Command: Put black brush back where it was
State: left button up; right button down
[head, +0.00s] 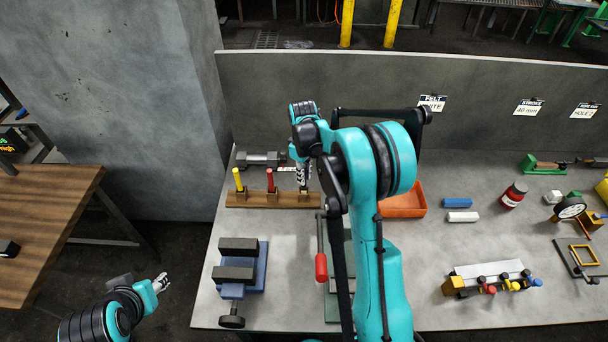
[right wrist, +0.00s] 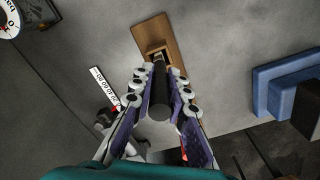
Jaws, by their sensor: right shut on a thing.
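The wooden rack (head: 235,200) lies on the grey table at the left back, with a yellow-handled tool (head: 238,179) and a red-handled tool (head: 270,180) upright in it. My right gripper (head: 302,176) is over the rack's right end. In the right wrist view its fingers (right wrist: 160,92) are shut on the black brush (right wrist: 158,104), a dark cylinder seen nearly end-on. The rack (right wrist: 153,27) runs behind the brush there; the brush's lower end is hidden, so I cannot tell if it sits in a slot. My left gripper (head: 161,283) is off the table at lower left.
A blue vise (head: 255,277) stands in front of the rack, with a red-handled tool (head: 321,266) to its right. A dumbbell-like metal part (head: 262,159) and a white ruler (right wrist: 105,88) lie behind the rack. An orange tray (head: 404,206) is to the right.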

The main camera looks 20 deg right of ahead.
jog(key=shift+f+b, duration=0.8)
jog(key=shift+f, duration=0.25)
dwell(0.6)
jog(key=c, duration=1.4)
grip_release()
jog(key=shift+r, duration=0.1)
notch_tip(320, 180, up, 12)
jog(key=shift+w+f, duration=0.1)
